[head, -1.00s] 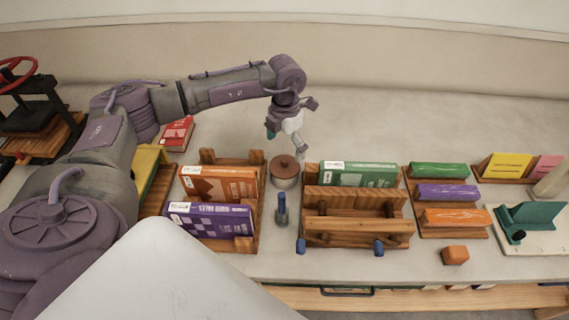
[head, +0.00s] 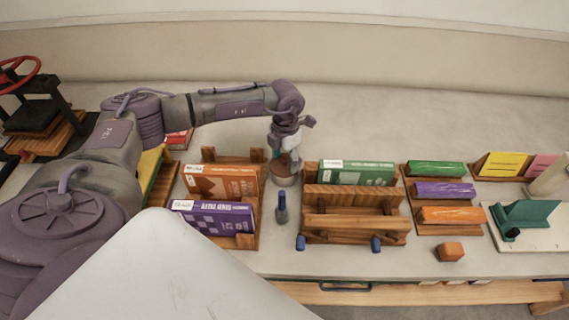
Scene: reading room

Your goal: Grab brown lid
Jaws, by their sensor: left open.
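The brown lid (head: 284,168) sits on a small grey pot (head: 285,181) between the two wooden book racks. My left gripper (head: 284,157) points down right at the lid, with its fingers around or just above the lid's top. The fingers hide part of the lid, and I cannot tell whether they touch it. The left gripper is open. My right gripper is not in the picture.
A wooden rack with orange (head: 220,182) and purple (head: 212,217) books stands left of the pot. A rack with a green book (head: 356,173) stands right. A blue-topped bottle-like item (head: 281,208) stands in front. The table behind is clear.

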